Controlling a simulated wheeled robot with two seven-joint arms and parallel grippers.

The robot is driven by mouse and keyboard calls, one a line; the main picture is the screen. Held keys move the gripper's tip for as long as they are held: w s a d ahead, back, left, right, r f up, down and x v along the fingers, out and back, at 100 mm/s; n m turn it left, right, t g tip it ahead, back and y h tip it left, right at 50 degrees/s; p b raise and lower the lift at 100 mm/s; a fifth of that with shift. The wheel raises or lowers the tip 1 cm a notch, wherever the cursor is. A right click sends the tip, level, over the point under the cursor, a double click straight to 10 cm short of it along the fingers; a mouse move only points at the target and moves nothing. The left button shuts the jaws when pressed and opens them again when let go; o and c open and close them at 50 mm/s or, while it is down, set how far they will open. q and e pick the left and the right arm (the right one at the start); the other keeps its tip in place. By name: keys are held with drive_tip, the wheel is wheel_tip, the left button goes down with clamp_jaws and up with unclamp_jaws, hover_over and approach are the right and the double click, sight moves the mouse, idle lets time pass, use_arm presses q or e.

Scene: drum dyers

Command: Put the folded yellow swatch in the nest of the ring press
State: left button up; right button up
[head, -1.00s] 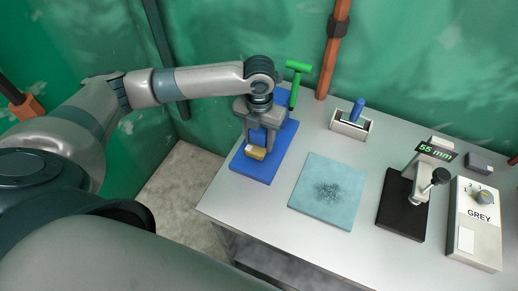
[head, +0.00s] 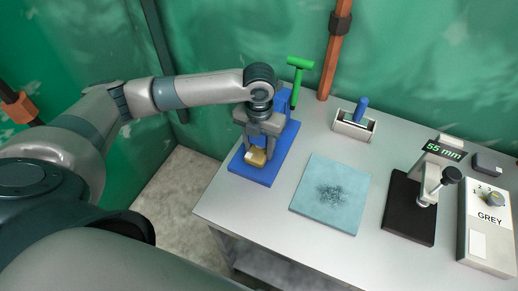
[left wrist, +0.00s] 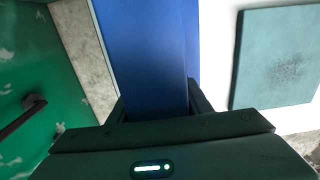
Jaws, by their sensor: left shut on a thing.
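The folded yellow swatch (head: 256,157) is at the tips of my left gripper (head: 258,147), over the front part of a blue press base (head: 251,174). The gripper points down and is shut on the swatch. This blue press, with a green T-shaped handle (head: 298,72), looks like the ring press. My gripper hides its nest, and I cannot tell whether the swatch touches it. My right gripper is not in view.
A pale blue pad (head: 332,193) lies right of the press. Behind it stands a small holder (head: 353,126) with a blue-handled tool. A black-based stand (head: 409,211) reading 55 mm and a box marked GREY (head: 487,235) are at the right. The table's left edge is close to the press.

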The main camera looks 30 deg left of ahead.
use_arm(q)
drive_tip(key=shift+f, duration=0.1)
drive_tip(key=o, duration=1)
drive_tip(key=shift+o, duration=0.2)
wheel_tip(320, 180, up, 11)
drive_tip(key=b, duration=0.3)
drive_tip(key=shift+f, duration=0.1)
drive_tip(key=shift+r, duration=0.75)
